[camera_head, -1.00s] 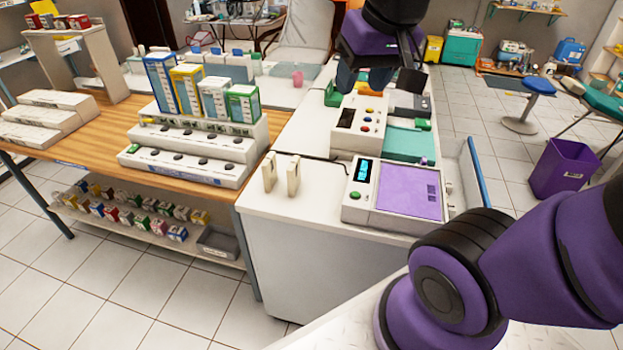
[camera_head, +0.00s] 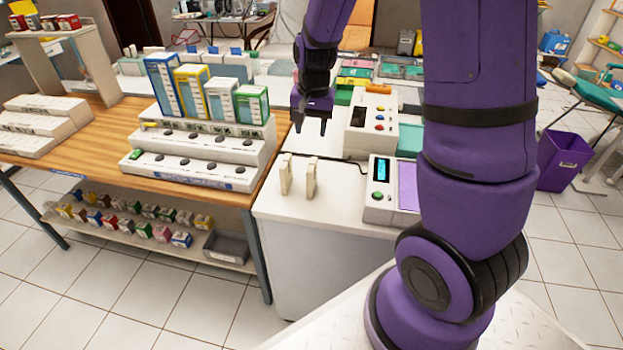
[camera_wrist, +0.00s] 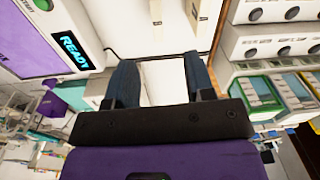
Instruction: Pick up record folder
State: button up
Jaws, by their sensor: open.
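I cannot make out for sure which thing is the record folder. Several tall boxes or folders with blue, yellow, white and green edges (camera_head: 193,92) stand upright on a white stepped rack (camera_head: 200,150); part of them shows at the right of the wrist view (camera_wrist: 262,92). Two thin cream upright pieces (camera_head: 298,176) stand on the white counter. My gripper (camera_head: 312,126) is open and points down above the white counter, right of the rack. In the wrist view its dark fingers (camera_wrist: 165,82) are apart, with a plain pale surface between them and nothing clearly held.
A device with a lit screen (camera_head: 380,172) and a purple panel sits on the counter's right, partly hidden by my arm. Another device with coloured buttons (camera_head: 372,118) stands behind it. A wooden table (camera_head: 100,150) is left. A purple bin (camera_head: 563,160) stands on the floor.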

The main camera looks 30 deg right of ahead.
jog(key=m, duration=0.1)
send_over(313, 164)
jog(key=shift+g, duration=0.4)
notch_tip(313, 164, down, 5)
jog(key=shift+f, duration=0.2)
notch_tip(313, 164, down, 6)
jog(key=shift+r, duration=0.2)
jog(key=shift+a+f, duration=0.15)
jog(key=shift+f, duration=2.5)
jog(key=shift+c, duration=0.5)
grip_shut()
